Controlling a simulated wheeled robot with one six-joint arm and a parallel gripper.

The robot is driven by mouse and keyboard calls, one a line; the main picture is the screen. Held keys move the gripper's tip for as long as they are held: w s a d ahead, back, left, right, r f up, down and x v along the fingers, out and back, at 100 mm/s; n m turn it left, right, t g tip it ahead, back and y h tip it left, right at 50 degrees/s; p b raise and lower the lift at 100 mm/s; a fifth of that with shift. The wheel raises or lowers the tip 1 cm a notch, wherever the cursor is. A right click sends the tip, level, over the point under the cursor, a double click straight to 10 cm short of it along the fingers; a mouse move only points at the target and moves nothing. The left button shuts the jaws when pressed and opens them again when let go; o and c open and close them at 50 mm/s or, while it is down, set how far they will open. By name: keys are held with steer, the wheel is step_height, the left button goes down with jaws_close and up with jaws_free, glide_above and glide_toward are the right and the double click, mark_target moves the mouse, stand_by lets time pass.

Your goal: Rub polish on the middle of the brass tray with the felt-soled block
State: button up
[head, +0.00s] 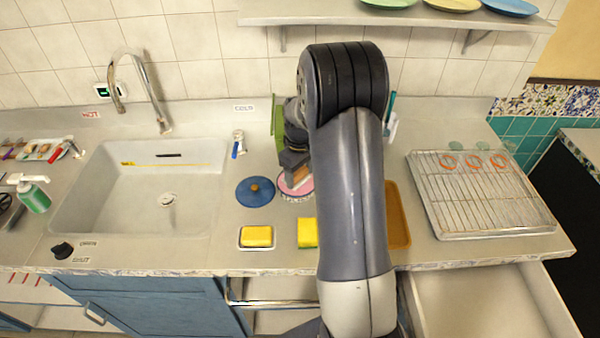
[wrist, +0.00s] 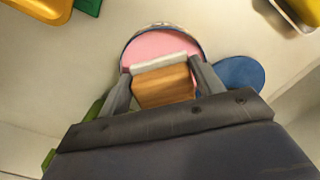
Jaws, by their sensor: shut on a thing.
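My gripper (wrist: 165,82) is shut on a wooden block (wrist: 164,88) with a pale felt sole (wrist: 160,63). The block also shows in the head view (head: 297,181), small and partly hidden by the gripper. It is over a round tin of pink polish (wrist: 150,48), which also shows in the head view (head: 302,190). I cannot tell whether the felt touches the polish. The golden-brown brass tray (head: 397,215) lies on the counter right of the tin, its left part hidden behind my arm. An orange-yellow corner, apparently the tray's (wrist: 45,8), shows in the wrist view.
A blue lid (head: 255,191) with a brass knob lies left of the tin. A yellow sponge in a dish (head: 256,237) and a yellow-green sponge (head: 307,233) are near the front. The sink (head: 140,195) is left, a wire drying rack (head: 480,190) right. A plate shelf (head: 400,17) hangs above.

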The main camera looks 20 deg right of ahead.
mark_target(300, 172)
steer(key=shift+f+b, duration=0.45)
steer(key=shift+f, duration=0.15)
stand_by(1.3)
steer(key=shift+r, duration=0.15)
steer(key=shift+r+p, duration=2.4)
steer(key=shift+r, duration=1.05)
